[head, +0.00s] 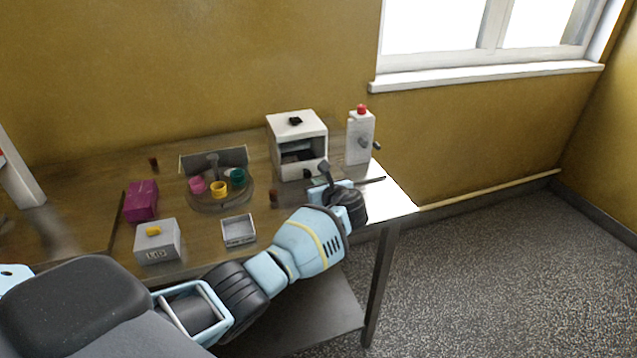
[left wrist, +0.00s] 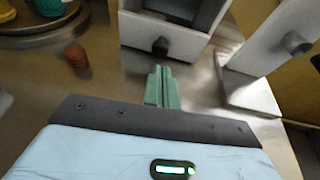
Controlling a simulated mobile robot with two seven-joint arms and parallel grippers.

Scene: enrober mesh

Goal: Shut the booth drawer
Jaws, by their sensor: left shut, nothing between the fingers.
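The booth (head: 297,130) is a white box with a black knob on top, at the back of the table in the head view. Its low drawer (left wrist: 178,38) has a pale front with a dark round knob (left wrist: 160,46) and appears to stand out of the booth, with its dark inside showing; how far out is hard to tell. My left gripper (left wrist: 158,86) has its green fingers pressed together, empty, pointing at the drawer front just short of the knob. In the head view the left gripper (head: 318,182) is in front of the booth, partly hidden by my wrist. My right gripper is not in view.
A white dispenser (head: 360,138) with a red top stands right of the booth. A round turntable (head: 218,200) with coloured cups is to the left. A small brown piece (left wrist: 76,56), an open tray (head: 238,229), a grey box (head: 157,241) and a purple box (head: 141,200) are nearby.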

